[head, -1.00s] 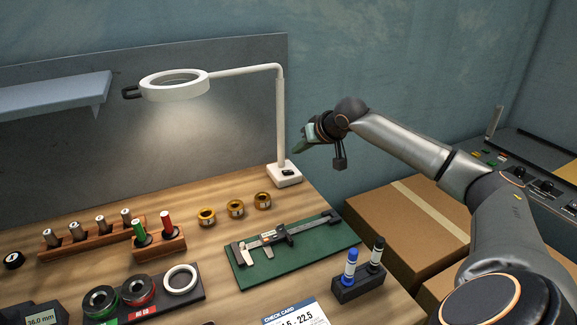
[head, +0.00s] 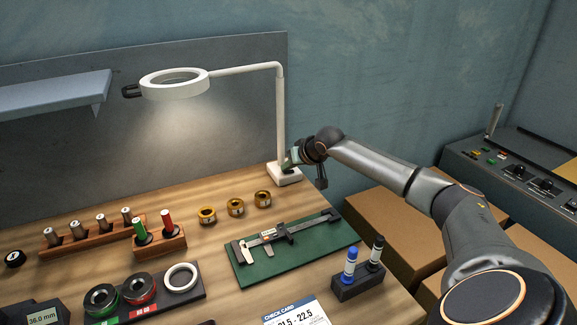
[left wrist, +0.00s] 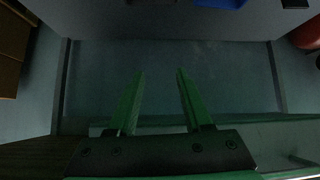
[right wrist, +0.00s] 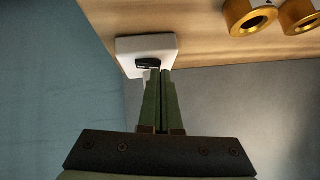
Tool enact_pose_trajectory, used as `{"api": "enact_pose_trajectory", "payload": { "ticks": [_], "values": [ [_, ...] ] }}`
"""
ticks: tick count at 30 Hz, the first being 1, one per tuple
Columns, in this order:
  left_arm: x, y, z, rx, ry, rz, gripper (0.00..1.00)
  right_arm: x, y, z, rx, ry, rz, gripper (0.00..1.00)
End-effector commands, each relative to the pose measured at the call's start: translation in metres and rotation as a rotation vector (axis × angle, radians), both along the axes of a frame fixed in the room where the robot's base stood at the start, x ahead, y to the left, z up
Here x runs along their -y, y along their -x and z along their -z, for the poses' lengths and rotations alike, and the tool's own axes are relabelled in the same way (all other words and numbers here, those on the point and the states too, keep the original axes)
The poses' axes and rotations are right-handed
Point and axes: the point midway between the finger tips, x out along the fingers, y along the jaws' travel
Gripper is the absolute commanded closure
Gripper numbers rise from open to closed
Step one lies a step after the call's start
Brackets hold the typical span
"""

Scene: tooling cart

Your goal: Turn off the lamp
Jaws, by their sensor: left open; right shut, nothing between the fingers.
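The white ring lamp (head: 175,86) stands at the back right of the bench on a post. A glow shows on the panel below its head. Its white base (head: 285,177) carries a black switch, which shows in the right wrist view (right wrist: 148,64). My right gripper (head: 290,160) is shut and empty, with its fingertips at the switch. In the right wrist view the fingertips overlap the switch's near edge; I cannot tell whether they touch it. My left gripper (left wrist: 158,75) is open and empty, in the left wrist view only, away from the lamp.
Several brass rings (head: 236,207) stand left of the lamp base. A caliper (head: 270,236) lies on a green mat (head: 262,271) in front of it. A marker holder (head: 357,285) stands at the front right. Cardboard boxes (head: 385,222) sit right of the bench.

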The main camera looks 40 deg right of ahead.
Motion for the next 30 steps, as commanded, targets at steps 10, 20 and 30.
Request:
{"api": "enact_pose_trajectory", "payload": {
  "ticks": [10, 20, 30],
  "values": [
    [0.0, 0.0, -0.011, 0.001, 0.001, 0.001, 0.5, -0.002, -0.001, 0.006, -0.001, 0.005, -0.001, 1.0],
    [0.0, 0.001, -0.016, -0.001, 0.0, 0.001, 0.5, 0.006, 0.001, 0.003, -0.003, 0.005, 0.003, 1.0],
    [0.0, 0.0, -0.02, 0.0, 0.001, 0.001, 0.5, 0.014, 0.004, 0.002, -0.001, 0.006, 0.0, 1.0]
  ]
}}
